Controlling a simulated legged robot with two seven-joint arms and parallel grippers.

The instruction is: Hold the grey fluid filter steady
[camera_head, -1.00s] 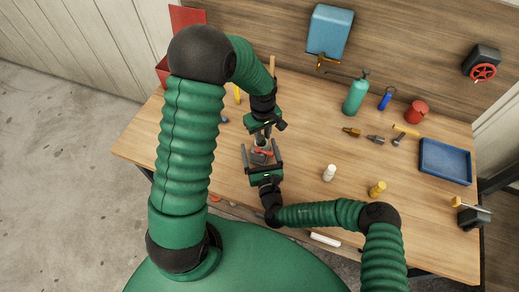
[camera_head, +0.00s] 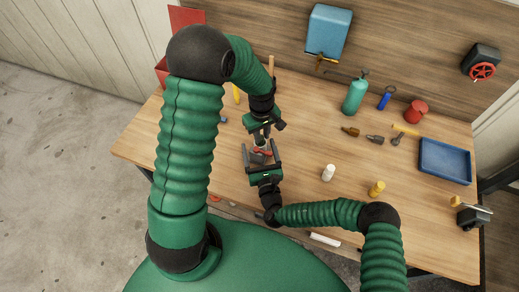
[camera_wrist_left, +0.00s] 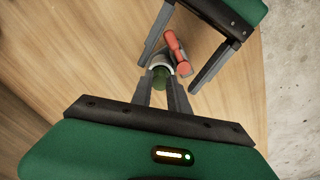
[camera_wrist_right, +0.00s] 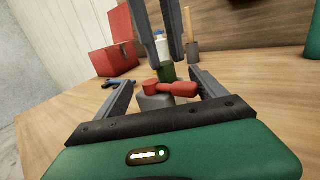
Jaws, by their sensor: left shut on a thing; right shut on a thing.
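The grey fluid filter (camera_wrist_right: 157,102) shows as a grey body between the fingers of my right gripper (camera_wrist_right: 166,92), which is shut on it. A red lever-like part (camera_wrist_right: 172,88) lies across its top; it also shows in the left wrist view (camera_wrist_left: 177,53). My left gripper (camera_wrist_left: 161,84) comes from the far side and is shut on a small green piece (camera_wrist_left: 160,77) with a pale ring around it, just beside the red part. In the head view the left gripper (camera_head: 262,135) and right gripper (camera_head: 262,158) face each other, largely hiding the filter.
A red box (camera_wrist_right: 113,58) stands at the far left. Bare tabletop lies right of my grippers.

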